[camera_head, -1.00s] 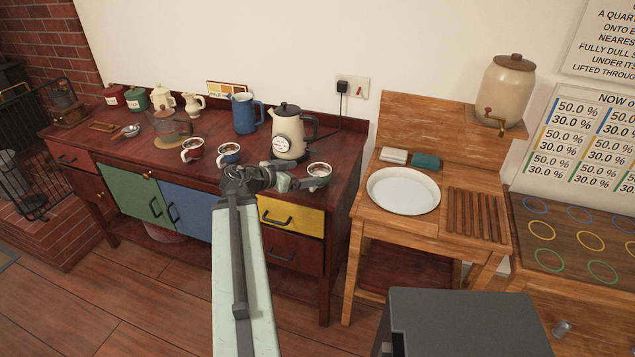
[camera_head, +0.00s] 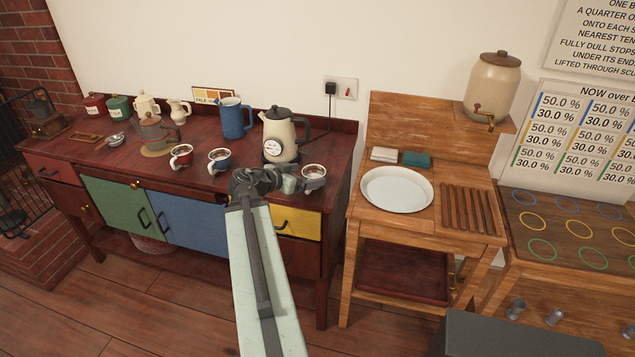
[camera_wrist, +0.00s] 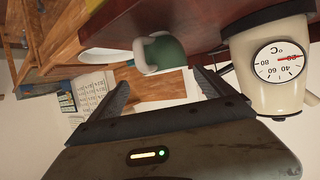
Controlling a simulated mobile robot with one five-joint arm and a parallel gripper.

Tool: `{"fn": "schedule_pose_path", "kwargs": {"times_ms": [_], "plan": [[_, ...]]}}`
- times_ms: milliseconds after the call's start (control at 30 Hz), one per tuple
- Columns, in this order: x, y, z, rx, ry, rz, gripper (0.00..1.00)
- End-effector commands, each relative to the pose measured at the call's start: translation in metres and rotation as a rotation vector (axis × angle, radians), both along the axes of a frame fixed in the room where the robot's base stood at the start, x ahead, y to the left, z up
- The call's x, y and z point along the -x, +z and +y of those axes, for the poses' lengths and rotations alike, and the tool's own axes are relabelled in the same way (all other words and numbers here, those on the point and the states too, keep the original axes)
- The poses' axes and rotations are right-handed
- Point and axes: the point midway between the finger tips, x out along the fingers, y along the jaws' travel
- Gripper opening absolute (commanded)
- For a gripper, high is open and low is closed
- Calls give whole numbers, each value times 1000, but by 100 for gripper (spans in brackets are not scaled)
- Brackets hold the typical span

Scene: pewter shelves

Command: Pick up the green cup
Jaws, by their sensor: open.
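The green cup (camera_wrist: 168,52) stands on the dark red dresser top; the wrist view is turned over, so the cup seems to hang from it. A pale handle shows on its near side. In the head view the cup (camera_head: 314,171) shows a pale rim and dark inside, at the front right of the dresser, its side partly hidden by my gripper. My gripper (camera_head: 304,184) reaches it from the left. In the wrist view my gripper (camera_wrist: 162,80) is open, its fingers apart and empty, with the cup ahead between their lines. I cannot tell whether they touch.
A cream kettle with a dial (camera_head: 280,138) stands close behind the cup, and close beside one finger in the wrist view. A blue cup (camera_head: 219,160) and a red cup (camera_head: 181,156) stand to the left. A wooden stand with a white basin (camera_head: 397,190) is on the right.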

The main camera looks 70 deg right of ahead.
Motion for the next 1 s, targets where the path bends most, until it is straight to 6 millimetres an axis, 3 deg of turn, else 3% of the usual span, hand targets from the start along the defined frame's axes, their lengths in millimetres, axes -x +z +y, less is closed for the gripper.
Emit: {"fn": "schedule_pose_path", "kwargs": {"times_ms": [333,567,833,1000], "plan": [[-5,-26,-38,0,14,0,92],[-6,-25,-39,0,18,0,92],[-6,-25,-39,0,18,0,19],[-6,-24,-39,0,18,0,19]]}}
